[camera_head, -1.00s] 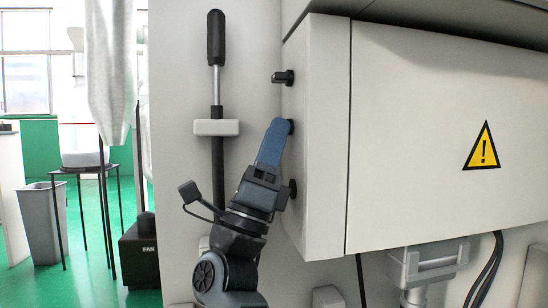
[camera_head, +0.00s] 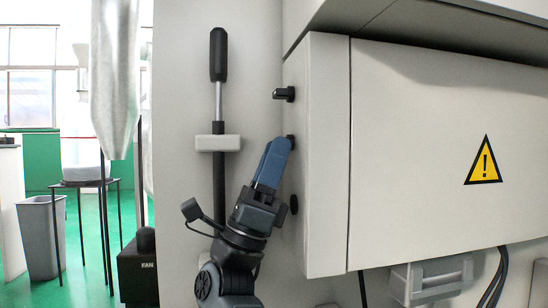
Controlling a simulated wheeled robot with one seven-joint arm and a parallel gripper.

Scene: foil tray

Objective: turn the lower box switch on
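The grey box (camera_head: 318,160) has a column of black switches on its narrow left side. The upper switch (camera_head: 284,94) sticks out to the left. A middle black switch (camera_head: 291,142) is partly hidden behind my fingertips. The lower switch (camera_head: 293,204) is a dark knob, close to the right of my gripper's body. My gripper (camera_head: 278,146) has blue fingers pointing up, tips beside the middle switch. The fingers overlap in this view, so I cannot tell their gap or whether they touch the switch.
A black-handled lever (camera_head: 218,60) stands on the wall panel left of the box, passing through a pale bracket (camera_head: 218,142) close behind my arm. A grey handle-like fitting (camera_head: 432,280) and black cables are under the box. A black FAN unit (camera_head: 138,270) stands at lower left.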

